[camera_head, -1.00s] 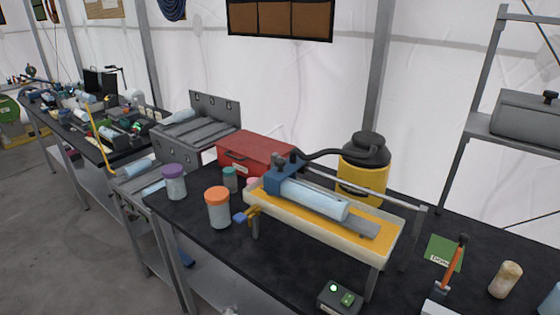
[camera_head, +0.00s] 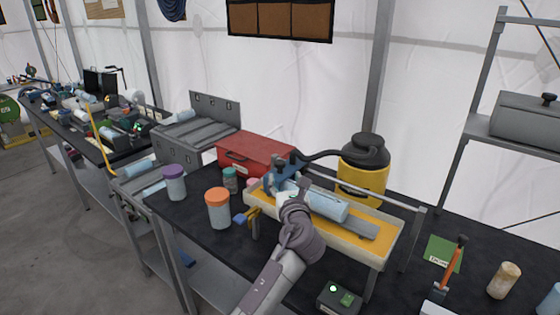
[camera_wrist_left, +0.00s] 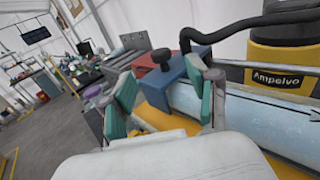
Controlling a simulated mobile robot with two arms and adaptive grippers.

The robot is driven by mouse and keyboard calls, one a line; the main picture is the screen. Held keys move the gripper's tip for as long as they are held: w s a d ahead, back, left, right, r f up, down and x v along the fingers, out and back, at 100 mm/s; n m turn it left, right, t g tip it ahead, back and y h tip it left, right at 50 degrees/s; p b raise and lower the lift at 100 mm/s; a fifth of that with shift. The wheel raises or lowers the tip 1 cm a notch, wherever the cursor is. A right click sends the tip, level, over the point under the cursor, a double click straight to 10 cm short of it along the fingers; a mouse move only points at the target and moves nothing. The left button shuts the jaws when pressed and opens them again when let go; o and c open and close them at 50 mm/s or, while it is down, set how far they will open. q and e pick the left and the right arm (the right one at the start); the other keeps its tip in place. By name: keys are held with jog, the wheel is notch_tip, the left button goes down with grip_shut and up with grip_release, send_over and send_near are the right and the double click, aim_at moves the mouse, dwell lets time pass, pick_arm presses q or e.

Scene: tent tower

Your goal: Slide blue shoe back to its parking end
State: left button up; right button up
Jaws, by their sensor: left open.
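The blue shoe (camera_wrist_left: 182,66) is a blue block with a dark knob on top. It sits at the left end of the yellow-bottomed tray (camera_head: 392,250), beside a pale blue cylinder (camera_head: 327,205). A rail runs along the back, and a black hose leads from the shoe. My left gripper (camera_head: 292,188) is over the tray's left part and hides some of the shoe in the head view. In the left wrist view its teal-padded fingers (camera_wrist_left: 163,100) are apart, with the shoe just beyond them. I cannot tell whether they touch it. My right gripper is not in view.
A yellow canister (camera_head: 362,172) and a red toolbox (camera_head: 255,155) stand behind the tray. Orange-lidded (camera_head: 218,208) and purple-lidded (camera_head: 174,183) jars stand left. A small box with a green light (camera_head: 338,298) lies in front.

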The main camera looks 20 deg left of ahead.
aim_at(281, 165)
pick_arm(q)
jog(key=x, duration=1)
jog(key=shift+f+p, duration=0.1)
jog(key=shift+p, duration=0.3)
grip_shut()
